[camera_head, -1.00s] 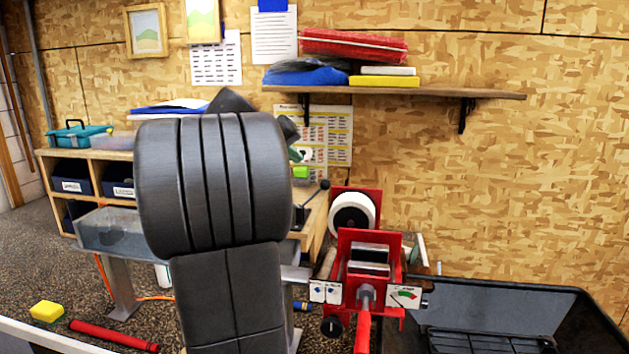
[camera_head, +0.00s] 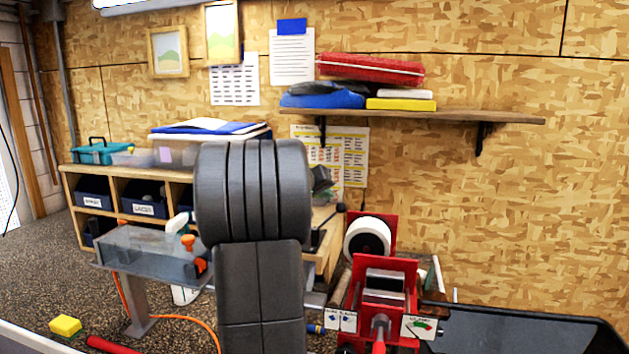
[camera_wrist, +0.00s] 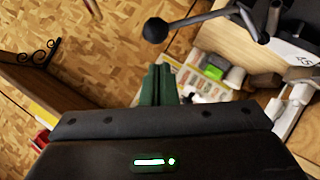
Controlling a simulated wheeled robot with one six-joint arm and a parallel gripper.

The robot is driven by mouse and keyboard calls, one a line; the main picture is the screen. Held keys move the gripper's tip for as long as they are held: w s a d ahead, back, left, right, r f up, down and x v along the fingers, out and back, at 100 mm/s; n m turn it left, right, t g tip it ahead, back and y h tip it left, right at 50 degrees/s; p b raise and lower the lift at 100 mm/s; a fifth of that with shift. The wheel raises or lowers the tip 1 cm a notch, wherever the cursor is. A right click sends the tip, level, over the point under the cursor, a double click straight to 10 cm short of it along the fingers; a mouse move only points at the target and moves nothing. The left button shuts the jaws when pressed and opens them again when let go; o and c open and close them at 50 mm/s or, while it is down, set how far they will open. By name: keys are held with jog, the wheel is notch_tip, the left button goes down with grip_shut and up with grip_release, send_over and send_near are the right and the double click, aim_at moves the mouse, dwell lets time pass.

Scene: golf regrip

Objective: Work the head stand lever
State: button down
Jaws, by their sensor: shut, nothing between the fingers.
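A dark lever with a round ball knob (camera_wrist: 155,30) shows at the top of the wrist view, its rod running right over the wooden bench. It looks like the head stand lever. The same small black knob (camera_head: 341,207) shows at the bench edge in the head view. My gripper (camera_wrist: 160,82) has dark green fingers, shut and empty. In the wrist picture the fingertips lie just below the knob, with a gap between them. In the head view my arm hides most of the bench, and only a bit of my gripper (camera_head: 321,178) shows beside it.
A red machine (camera_head: 385,270) with a white roller stands right of the bench. A black tub (camera_head: 520,335) is at the lower right. A wall shelf (camera_head: 440,115) holds several items; it also shows in the wrist view (camera_wrist: 60,85). A clear bin (camera_head: 150,250) stands left.

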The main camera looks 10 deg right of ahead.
aim_at(343, 207)
jog(key=shift+s+d+f, duration=0.2)
jog(key=shift+d+f, duration=0.45)
jog(key=shift+f, duration=0.2)
jog(key=shift+s+d+f+m+y+b, duration=0.35)
jog(key=shift+d+f+b, duration=0.2)
jog(key=shift+b, duration=0.2)
jog(key=shift+s+d+f+y+b, duration=0.15)
jog(key=shift+d+f+y+b, duration=0.15)
jog(key=shift+d+b, duration=0.55)
jog(key=shift+a, duration=0.2)
